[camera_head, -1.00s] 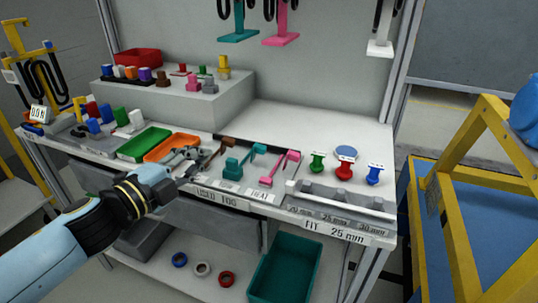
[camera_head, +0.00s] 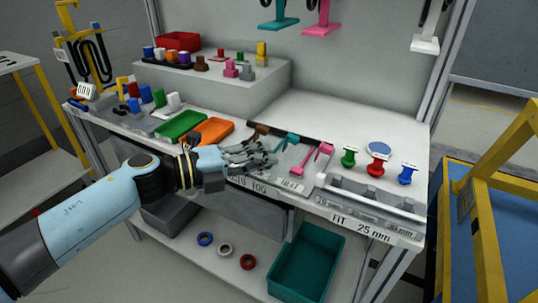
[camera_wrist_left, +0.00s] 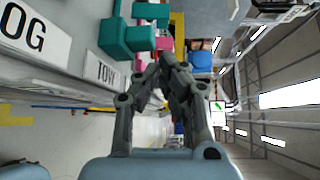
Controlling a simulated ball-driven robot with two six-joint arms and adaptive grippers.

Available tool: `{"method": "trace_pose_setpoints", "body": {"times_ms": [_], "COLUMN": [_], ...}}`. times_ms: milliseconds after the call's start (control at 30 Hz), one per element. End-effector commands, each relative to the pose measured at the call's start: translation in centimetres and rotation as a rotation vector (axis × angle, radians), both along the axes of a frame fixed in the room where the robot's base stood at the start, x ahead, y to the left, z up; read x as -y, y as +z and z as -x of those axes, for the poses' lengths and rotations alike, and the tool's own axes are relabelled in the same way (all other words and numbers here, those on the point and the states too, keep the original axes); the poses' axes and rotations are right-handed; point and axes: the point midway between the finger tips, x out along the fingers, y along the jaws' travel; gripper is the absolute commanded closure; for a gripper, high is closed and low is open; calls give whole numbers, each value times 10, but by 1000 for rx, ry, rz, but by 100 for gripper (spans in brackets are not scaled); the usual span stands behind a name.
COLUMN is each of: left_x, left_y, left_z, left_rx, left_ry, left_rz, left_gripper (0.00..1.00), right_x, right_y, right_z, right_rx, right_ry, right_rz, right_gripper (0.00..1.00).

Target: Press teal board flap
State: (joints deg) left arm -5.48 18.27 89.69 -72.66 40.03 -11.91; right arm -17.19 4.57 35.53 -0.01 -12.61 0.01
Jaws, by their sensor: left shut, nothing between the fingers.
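The teal board flap (camera_head: 288,138) sits on the bench's front strip, left of a similar pink flap (camera_head: 325,149). My left gripper (camera_head: 272,159) reaches in from the left, shut and empty. It covers the lower front part of the teal piece in the head view. In the left wrist view the gripper's fingertips (camera_wrist_left: 168,60) are together, with teal blocks (camera_wrist_left: 113,38) just to the left and above. I cannot tell whether the fingers touch the teal piece. My right gripper is not in view.
Green (camera_head: 349,157), red (camera_head: 377,166) and blue (camera_head: 408,173) knobs stand to the right. A green tray (camera_head: 181,126) and an orange tray (camera_head: 213,131) lie to the left. A teal bin (camera_head: 306,262) and rings are on the lower shelf.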

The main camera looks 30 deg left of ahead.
Motion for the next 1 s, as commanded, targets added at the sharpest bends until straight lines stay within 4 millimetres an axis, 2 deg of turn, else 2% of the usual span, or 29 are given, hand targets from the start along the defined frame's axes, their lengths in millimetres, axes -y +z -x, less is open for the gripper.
{"method": "trace_pose_setpoints", "body": {"times_ms": [200, 400, 867, 1000], "left_x": [27, 45, 50, 48], "left_y": [-3, -7, -8, -9], "left_z": [-32, -53, -59, -59], "left_rx": [3, 1, 1, -3], "left_ry": [2, 2, 1, 0], "left_rz": [5, 3, 1, 60], "left_gripper": [100, 100, 100, 100], "right_x": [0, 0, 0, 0], "right_y": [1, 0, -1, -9], "right_z": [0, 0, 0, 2], "right_rx": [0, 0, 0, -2], "right_ry": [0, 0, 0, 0], "right_rz": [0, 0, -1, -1], "right_gripper": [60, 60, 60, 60]}}
